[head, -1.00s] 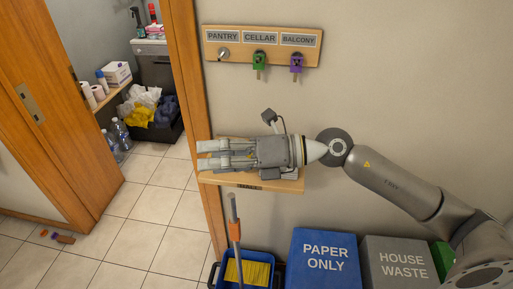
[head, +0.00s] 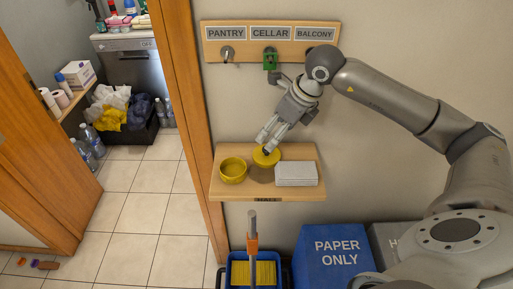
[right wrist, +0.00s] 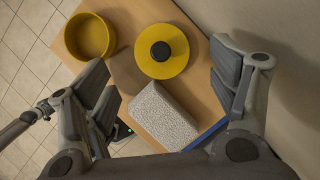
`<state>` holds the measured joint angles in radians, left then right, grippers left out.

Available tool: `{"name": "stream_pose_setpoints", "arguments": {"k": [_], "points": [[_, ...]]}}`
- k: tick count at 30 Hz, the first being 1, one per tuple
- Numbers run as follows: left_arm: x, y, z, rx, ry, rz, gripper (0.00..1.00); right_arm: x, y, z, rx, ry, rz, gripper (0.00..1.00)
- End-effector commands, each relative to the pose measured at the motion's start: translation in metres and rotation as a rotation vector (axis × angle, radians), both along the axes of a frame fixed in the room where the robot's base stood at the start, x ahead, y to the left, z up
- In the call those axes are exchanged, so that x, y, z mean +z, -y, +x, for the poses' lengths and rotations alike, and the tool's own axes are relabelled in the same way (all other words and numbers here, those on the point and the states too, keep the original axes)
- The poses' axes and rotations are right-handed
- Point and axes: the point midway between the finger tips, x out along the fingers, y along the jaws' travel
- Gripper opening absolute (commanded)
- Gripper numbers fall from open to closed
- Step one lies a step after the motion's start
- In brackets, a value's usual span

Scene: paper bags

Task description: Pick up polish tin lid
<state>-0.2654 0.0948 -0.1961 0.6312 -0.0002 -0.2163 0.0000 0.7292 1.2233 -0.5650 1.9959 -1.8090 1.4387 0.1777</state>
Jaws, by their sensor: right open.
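The polish tin lid (head: 266,157) is a round yellow disc with a black knob at its middle, above the small wooden shelf. In the right wrist view the lid (right wrist: 164,67) lies past the fingertips. My right gripper (head: 266,144) is open and empty, pointing down at the lid. In the right wrist view its fingers (right wrist: 168,88) are spread wide, with the lid between and beyond them. An open yellow tin (head: 233,178) stands to the left of the lid; it also shows in the right wrist view (right wrist: 90,36). My left gripper is not in view.
A pale speckled block (head: 296,174) sits right of the lid on the wooden shelf (head: 225,194). A labelled key rack (head: 240,50) hangs above. A blue paper bin (head: 335,250) and a mop bucket (head: 252,270) stand below.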

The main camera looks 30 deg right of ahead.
Motion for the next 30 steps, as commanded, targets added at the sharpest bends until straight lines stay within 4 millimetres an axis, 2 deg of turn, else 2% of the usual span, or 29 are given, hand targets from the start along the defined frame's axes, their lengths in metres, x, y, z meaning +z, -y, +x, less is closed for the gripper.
{"name": "stream_pose_setpoints", "arguments": {"k": [6,10,14,18,21,30], "points": [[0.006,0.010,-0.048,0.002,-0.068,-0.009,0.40,-0.027,-0.006,0.011,0.001,-0.001,0.004,0.80],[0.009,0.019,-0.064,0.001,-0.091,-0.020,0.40,-0.034,-0.008,0.013,0.001,-0.002,0.004,0.80],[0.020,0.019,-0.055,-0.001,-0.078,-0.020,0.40,-0.046,-0.010,0.017,0.001,-0.004,0.005,0.80],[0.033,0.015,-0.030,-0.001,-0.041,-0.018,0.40,-0.064,-0.013,0.023,0.001,-0.003,0.005,0.80],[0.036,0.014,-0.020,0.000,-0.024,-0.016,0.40,-0.075,-0.015,0.028,0.001,-0.001,0.005,0.80],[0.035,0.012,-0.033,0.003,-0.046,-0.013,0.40,-0.081,-0.015,0.030,0.002,0.002,0.003,0.80]]}}
